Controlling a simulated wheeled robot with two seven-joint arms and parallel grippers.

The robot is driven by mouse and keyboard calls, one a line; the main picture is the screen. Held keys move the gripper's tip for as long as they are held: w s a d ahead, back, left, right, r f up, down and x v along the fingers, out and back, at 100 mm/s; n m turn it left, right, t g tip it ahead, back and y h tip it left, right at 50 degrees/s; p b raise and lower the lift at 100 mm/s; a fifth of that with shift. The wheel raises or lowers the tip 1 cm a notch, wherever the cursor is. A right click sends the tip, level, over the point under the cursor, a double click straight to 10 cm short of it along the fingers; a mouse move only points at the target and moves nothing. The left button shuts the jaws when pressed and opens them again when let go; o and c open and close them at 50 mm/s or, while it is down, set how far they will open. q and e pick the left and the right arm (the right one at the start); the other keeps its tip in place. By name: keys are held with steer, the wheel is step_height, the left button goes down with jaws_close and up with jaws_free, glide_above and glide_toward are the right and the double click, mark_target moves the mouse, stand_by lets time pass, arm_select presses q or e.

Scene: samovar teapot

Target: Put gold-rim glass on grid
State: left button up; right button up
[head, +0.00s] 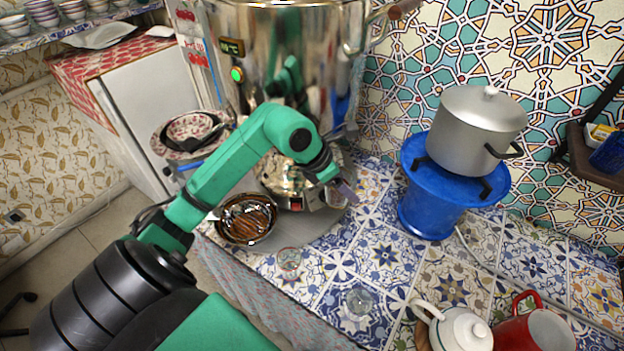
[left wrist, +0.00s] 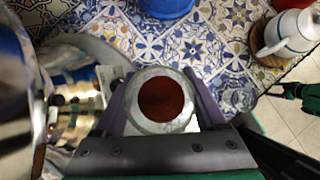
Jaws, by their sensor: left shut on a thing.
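My left gripper (head: 338,186) is at the front of the samovar (head: 290,60), above the tiled counter. In the left wrist view its two fingers (left wrist: 162,105) are closed on the sides of a round clear glass (left wrist: 163,122) with red-brown contents. I cannot make out a gold rim on it. Two other clear glasses stand on the counter, one with a reddish tint (head: 289,260) and one plain (head: 360,300). A bowl (head: 247,218) with a brown, slatted-looking inside sits left of the gripper; I cannot tell whether it is the grid. My right gripper is not clearly visible.
A blue stand (head: 425,205) with a grey pot (head: 478,120) is at the right. A white teapot (head: 460,328) and a red mug (head: 533,325) are at the lower right. A patterned dish (head: 190,130) is left of the samovar. The middle counter has free tiles.

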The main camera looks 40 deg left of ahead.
arm_select(q)
steer(key=f, duration=0.6)
steer(key=f+p, duration=0.1)
steer(key=f, duration=0.5)
steer(key=s+f+p, duration=0.1)
steer(key=f, duration=0.6)
steer(key=shift+f, duration=0.3)
steer(key=o, duration=1.4)
steer(key=shift+o, duration=0.5)
arm_select(e)
steer(key=shift+s+d+r, duration=0.2)
steer(key=shift+s+r, duration=0.8)
steer(key=shift+r, duration=0.2)
arm_select(q)
steer(key=shift+r, duration=0.15)
